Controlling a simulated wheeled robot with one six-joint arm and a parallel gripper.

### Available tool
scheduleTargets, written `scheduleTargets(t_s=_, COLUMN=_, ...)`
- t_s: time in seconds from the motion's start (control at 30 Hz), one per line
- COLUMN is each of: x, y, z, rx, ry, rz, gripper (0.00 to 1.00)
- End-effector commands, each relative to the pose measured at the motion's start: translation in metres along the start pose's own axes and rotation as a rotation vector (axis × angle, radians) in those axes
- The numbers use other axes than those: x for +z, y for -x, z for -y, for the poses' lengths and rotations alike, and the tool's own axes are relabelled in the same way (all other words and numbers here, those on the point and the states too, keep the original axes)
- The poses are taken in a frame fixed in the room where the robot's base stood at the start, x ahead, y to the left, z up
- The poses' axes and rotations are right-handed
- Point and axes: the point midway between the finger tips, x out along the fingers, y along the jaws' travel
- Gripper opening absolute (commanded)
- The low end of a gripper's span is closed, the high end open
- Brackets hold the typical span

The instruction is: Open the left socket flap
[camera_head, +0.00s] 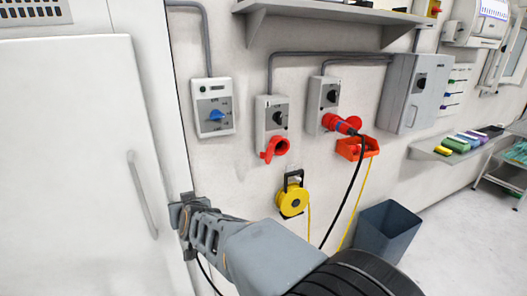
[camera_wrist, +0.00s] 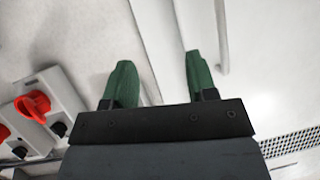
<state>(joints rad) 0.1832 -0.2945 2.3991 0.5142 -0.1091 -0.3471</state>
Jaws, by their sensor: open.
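The left socket (camera_head: 272,122) is a grey wall box with a black knob and a red flap (camera_head: 274,148) at its lower end. In the wrist view the red flap (camera_wrist: 33,105) shows at the left edge, with the scene turned roughly upside down. I cannot tell whether the flap is shut or lifted. My gripper (camera_head: 181,214) is below and left of the socket, near the white cabinet's edge, apart from the flap. In the wrist view its two green fingers (camera_wrist: 155,78) are spread, with nothing between them.
The right socket (camera_head: 326,95) holds a red plug (camera_head: 343,125) with a hanging black cable. A switch box (camera_head: 213,107) with a blue knob is at left. A yellow cable reel (camera_head: 292,200) hangs below. The white cabinet (camera_head: 70,160) has a protruding handle (camera_head: 140,192). A shelf (camera_head: 330,12) juts out above.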

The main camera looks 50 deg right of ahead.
Motion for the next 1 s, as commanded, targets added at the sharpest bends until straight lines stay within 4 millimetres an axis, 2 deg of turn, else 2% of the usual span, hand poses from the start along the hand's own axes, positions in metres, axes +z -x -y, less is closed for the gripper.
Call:
scheduleTargets(t_s=0.03, x=-0.017, y=-0.008, z=-0.022, rx=0.086, ry=-0.026, rz=-0.082, gripper=0.52)
scheduleTargets(t_s=0.13, x=-0.043, y=-0.013, z=-0.070, rx=0.283, ry=-0.063, rz=-0.235, gripper=0.52)
scheduleTargets(t_s=0.2, x=-0.054, y=-0.011, z=-0.100, rx=0.421, ry=-0.076, rz=-0.313, gripper=0.52)
scheduleTargets(t_s=0.33, x=-0.064, y=0.001, z=-0.144, rx=0.644, ry=-0.083, rz=-0.405, gripper=0.52)
scheduleTargets(t_s=0.5, x=-0.066, y=0.015, z=-0.175, rx=0.825, ry=-0.078, rz=-0.453, gripper=0.52)
scheduleTargets(t_s=0.63, x=-0.069, y=0.016, z=-0.189, rx=0.880, ry=-0.076, rz=-0.465, gripper=0.52)
scheduleTargets(t_s=1.0, x=-0.094, y=-0.019, z=-0.240, rx=0.886, ry=-0.076, rz=-0.466, gripper=0.52)
